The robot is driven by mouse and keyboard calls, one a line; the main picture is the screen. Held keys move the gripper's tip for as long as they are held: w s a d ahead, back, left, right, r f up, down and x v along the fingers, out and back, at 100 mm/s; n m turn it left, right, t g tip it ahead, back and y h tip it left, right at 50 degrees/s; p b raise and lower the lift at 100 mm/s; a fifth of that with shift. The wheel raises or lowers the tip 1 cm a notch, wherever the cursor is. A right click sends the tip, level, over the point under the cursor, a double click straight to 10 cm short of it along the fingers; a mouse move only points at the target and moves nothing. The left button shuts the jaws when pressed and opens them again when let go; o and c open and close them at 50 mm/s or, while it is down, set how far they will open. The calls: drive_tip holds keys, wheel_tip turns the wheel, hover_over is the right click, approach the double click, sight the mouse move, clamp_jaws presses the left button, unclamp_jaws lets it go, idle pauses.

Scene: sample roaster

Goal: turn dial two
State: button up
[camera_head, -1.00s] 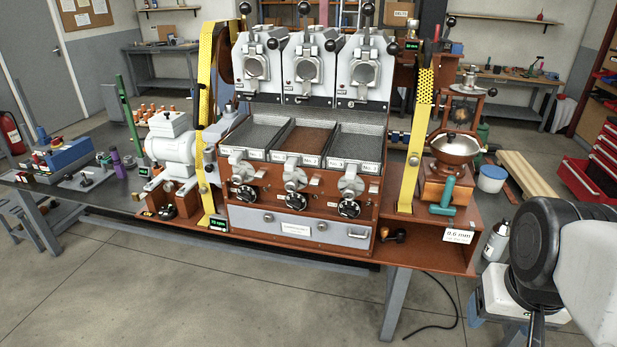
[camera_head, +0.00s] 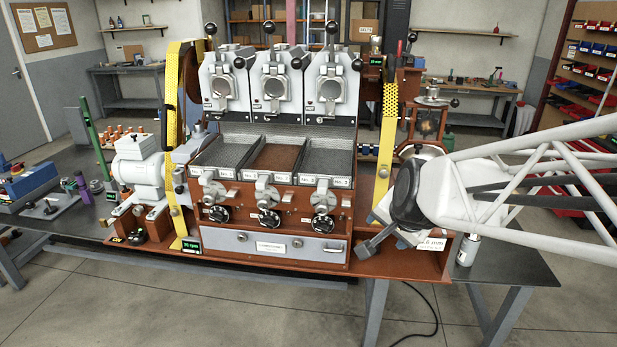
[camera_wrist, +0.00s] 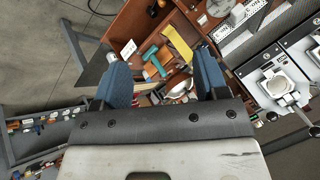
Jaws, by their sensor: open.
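The teal-handled tool and a yellow strap show beyond the fingers. I cannot clearly make out dial two in the wrist view.
Silver lever handles (camera_head: 267,191) stick out just above the dials. A grey drawer (camera_head: 283,246) lies below them. A yellow perforated strap (camera_head: 386,145) stands right of the trays, and the grinder is partly behind my arm.

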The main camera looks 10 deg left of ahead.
drive_tip(key=w+a+f+m+t+y, duration=0.1)
drive_tip(key=w+a+f+m+t, duration=0.15)
drive_tip(key=w+a+m, duration=0.65)
drive_tip(key=m+t+h, duration=0.2)
drive_tip(key=m+t, duration=0.4)
drive_tip(key=m, duration=0.2)
approach(262, 206)
drive_tip(key=w+d+r, duration=0.4)
drive_tip(key=w+d, duration=0.1)
drive_tip(key=a+f+m+t+h, duration=0.1)
drive_tip(key=a+f+m, duration=0.2)
drive_tip(key=a+f+m+t+h, duration=0.1)
drive_tip(key=a+f+m+h, duration=0.1)
drive_tip(key=a+f+m, duration=0.1)
drive_tip(key=shift+a+t, duration=0.15)
drive_tip(key=shift+t, duration=0.1)
drive_tip(key=shift+w+d, duration=0.2)
drive_tip(key=shift+w, duration=1.7)
drive_tip(key=shift+w+d, duration=0.15)
drive_tip(key=shift+w, duration=1.75)
drive_tip(key=shift+f, duration=0.1)
drive_tip(key=c, duration=0.9)
